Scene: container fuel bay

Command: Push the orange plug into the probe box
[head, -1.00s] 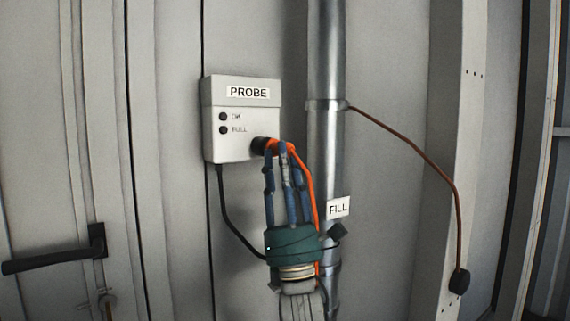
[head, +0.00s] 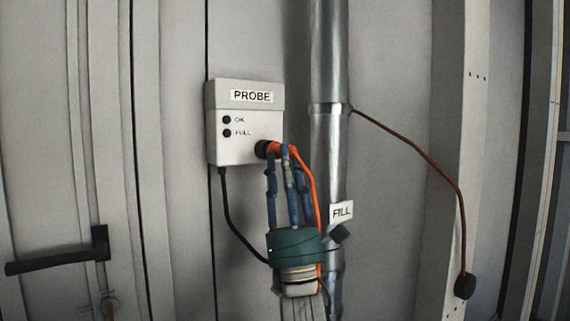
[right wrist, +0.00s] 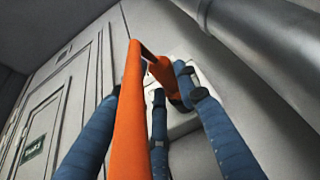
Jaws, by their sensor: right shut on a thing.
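The probe box (head: 245,125) is a light grey box on the wall, labelled PROBE, with two dark indicators marked OK and FULL. A black round socket (head: 261,149) sits at its lower right. My right gripper (head: 280,152) is shut on the orange plug (head: 273,148), right at the socket. The fingers hide part of the plug, so I cannot tell how deep it sits. In the right wrist view the orange plug and cable (right wrist: 130,110) run between the blue fingers toward the pale box (right wrist: 180,122). My left gripper is not in view.
A metal fill pipe (head: 329,60) with a FILL label (head: 341,212) runs vertically just right of my gripper. A brown cable (head: 425,155) hangs from it to a black end piece (head: 465,286). A black door handle (head: 55,262) is at lower left.

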